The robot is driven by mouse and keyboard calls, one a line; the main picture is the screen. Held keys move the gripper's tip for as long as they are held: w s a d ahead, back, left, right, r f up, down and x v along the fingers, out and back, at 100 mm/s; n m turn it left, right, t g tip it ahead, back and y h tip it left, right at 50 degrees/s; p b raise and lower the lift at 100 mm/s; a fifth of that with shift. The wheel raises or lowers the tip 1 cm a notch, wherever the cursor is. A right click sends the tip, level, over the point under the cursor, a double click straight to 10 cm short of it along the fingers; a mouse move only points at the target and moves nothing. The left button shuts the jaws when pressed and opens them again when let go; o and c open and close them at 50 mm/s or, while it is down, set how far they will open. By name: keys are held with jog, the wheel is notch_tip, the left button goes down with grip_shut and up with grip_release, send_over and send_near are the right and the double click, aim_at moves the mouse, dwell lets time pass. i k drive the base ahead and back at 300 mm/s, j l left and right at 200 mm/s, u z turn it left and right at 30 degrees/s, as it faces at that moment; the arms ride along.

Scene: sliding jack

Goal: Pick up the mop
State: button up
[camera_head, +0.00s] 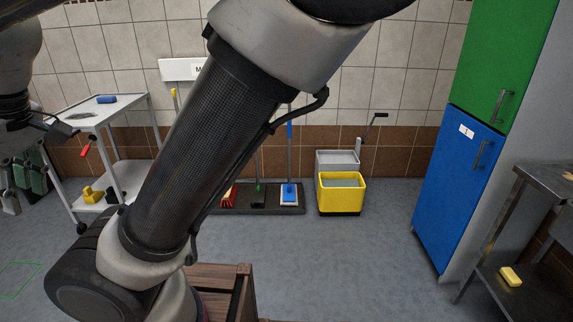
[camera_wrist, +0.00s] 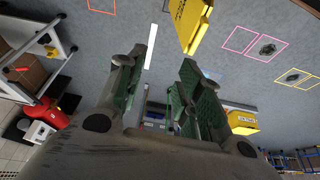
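A mop with a flat blue-and-white head (camera_head: 289,194) and an upright blue handle stands by the back wall in the head view. Its head rests on a dark floor tray (camera_head: 302,209), beside a red broom (camera_head: 229,198) and a dark-headed tool with a green part (camera_head: 259,196). My arm hides part of this row. My gripper (camera_head: 24,182) is at the far left edge of the head view, well away from the mop. In the wrist view my gripper (camera_wrist: 160,80) has its green-padded fingers apart with nothing between them. I cannot make out the mop there.
A yellow-and-grey mop bucket (camera_head: 341,195) stands right of the tray. A white trolley (camera_head: 110,135) is at left, a blue-green cabinet (camera_head: 455,175) and metal table (camera_head: 500,225) at right. A wooden crate (camera_head: 243,285) is in front. The wrist view shows a yellow sign (camera_wrist: 192,25).

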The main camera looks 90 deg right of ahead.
aim_at(289, 196)
jog(key=z, duration=2.9)
jog(key=i+l+u, duration=0.2)
jog(key=i, duration=0.2)
jog(key=i+l+u, duration=0.2)
jog(key=i+l, duration=0.15)
jog(key=i+l+u, duration=0.15)
jog(key=i+l, duration=0.15)
jog(key=i+l+u, duration=0.2)
jog(key=l, duration=0.35)
jog(key=i+l+u, duration=0.2)
jog(key=i+l, duration=0.2)
jog(key=i+l+u, duration=0.2)
jog(key=l, duration=0.35)
